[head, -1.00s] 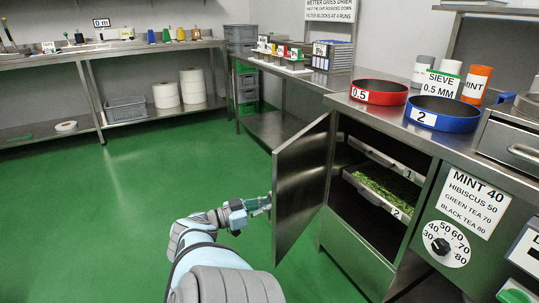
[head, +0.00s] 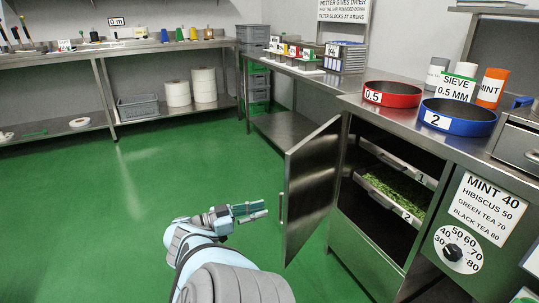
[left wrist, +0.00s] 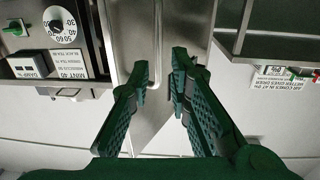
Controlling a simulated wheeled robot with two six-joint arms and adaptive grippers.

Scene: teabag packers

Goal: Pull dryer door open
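The steel dryer door (head: 313,180) stands wide open in the head view, swung out to the left of the dryer cabinet. A thin handle (head: 281,208) shows at its free edge. Inside the dryer are two trays, the lower one (head: 392,192) marked 2 and holding green leaves. My left gripper (head: 266,210) is just left of the handle, with a small gap of green floor between. In the left wrist view its two fingers (left wrist: 160,68) are apart with nothing held, and steel surfaces lie beyond. My right gripper is in neither view.
A red sieve (head: 393,94) and a blue sieve (head: 457,117) stand on the counter above the dryer. A temperature dial (head: 458,250) is right of the opening. A side table (head: 285,128) stands behind the door. The green floor left of the door is clear.

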